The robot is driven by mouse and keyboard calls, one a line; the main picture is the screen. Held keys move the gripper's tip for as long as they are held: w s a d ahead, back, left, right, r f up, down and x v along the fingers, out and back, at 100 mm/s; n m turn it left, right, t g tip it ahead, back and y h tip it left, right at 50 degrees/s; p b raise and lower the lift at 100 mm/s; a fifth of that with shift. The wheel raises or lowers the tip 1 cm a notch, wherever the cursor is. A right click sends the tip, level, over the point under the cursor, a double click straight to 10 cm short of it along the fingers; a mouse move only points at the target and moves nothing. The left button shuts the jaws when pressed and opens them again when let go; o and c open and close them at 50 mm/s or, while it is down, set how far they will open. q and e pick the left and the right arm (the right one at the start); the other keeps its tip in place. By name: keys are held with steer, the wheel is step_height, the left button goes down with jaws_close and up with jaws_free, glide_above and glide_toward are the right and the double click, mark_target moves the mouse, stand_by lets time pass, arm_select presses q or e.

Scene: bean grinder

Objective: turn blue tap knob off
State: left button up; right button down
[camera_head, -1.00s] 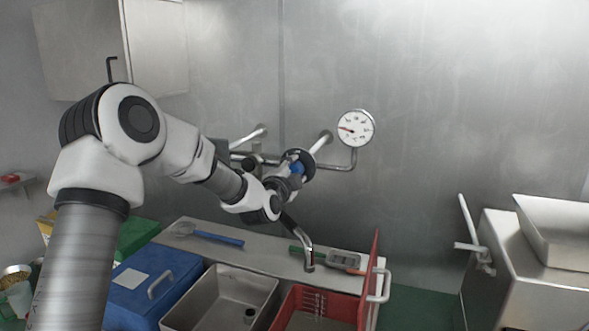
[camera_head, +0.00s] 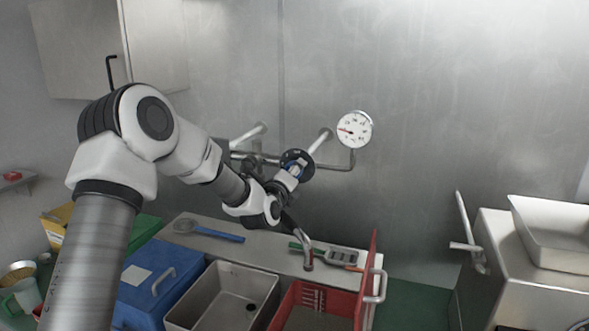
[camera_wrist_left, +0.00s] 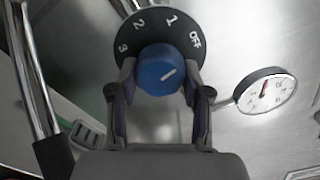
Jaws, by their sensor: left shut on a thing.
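The blue tap knob (camera_wrist_left: 160,68) sits on a black round dial (camera_wrist_left: 153,30) marked Off, 1, 2 and 3 in the left wrist view. The white line on the knob slants up to the right, roughly towards the Off side; exact alignment is unclear. My left gripper (camera_wrist_left: 156,90) is shut on the knob, one finger on each side. In the head view the left gripper (camera_head: 291,172) is at the dial on the wall pipe, with the knob mostly hidden. My right gripper is not in view.
A round pressure gauge (camera_head: 354,129) stands right of the dial on a pipe. Below are a counter (camera_head: 272,256) with a blue-handled tool (camera_head: 216,235), a sink (camera_head: 222,296), a red bin (camera_head: 314,296) and a blue box (camera_head: 150,285). A spout hangs above the red bin.

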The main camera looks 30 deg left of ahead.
arm_select(q)
steer(key=shift+a+r+m+p, duration=0.15)
steer(key=shift+m+p, duration=0.1)
steer(key=shift+m, duration=0.4)
steer(key=shift+r+m+p, duration=0.15)
steer(key=shift+m+p, duration=0.05)
steer(key=shift+m, duration=0.45)
steer(key=o, duration=1)
steer(key=shift+c, duration=0.2)
steer(key=shift+o, duration=1)
steer(key=shift+w+f, duration=0.1)
steer(key=shift+f, duration=0.15)
steer(key=v, duration=1.2)
